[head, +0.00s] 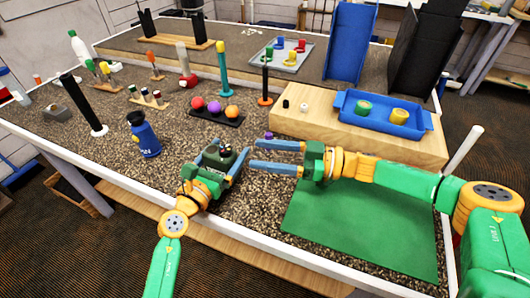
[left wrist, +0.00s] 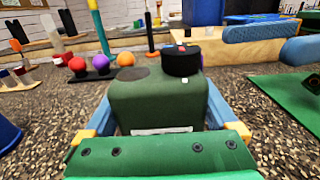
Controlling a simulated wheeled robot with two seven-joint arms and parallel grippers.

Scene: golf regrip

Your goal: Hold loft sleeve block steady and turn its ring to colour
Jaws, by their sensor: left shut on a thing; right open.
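The loft sleeve block (head: 214,160) is a dark green block at the front edge of the table. My left gripper (head: 225,163) is shut on it, with one blue finger along each side; it also shows in the left wrist view (left wrist: 150,108). Its ring (left wrist: 182,63) is black, sits on top and carries small red, blue and white marks. The ring (head: 225,147) is small in the head view. My right gripper (head: 252,156) is open and empty just right of the block, its two blue fingers pointing left, apart from the ring. The block's underside is hidden.
A green mat (head: 360,225) lies at the front right. A wooden platform (head: 290,122) bears a blue tray (head: 385,121) with tape-like rolls. A blue bottle (head: 144,135) stands left; a black rack (head: 215,116) with coloured balls is behind the block. Bare table lies around the block.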

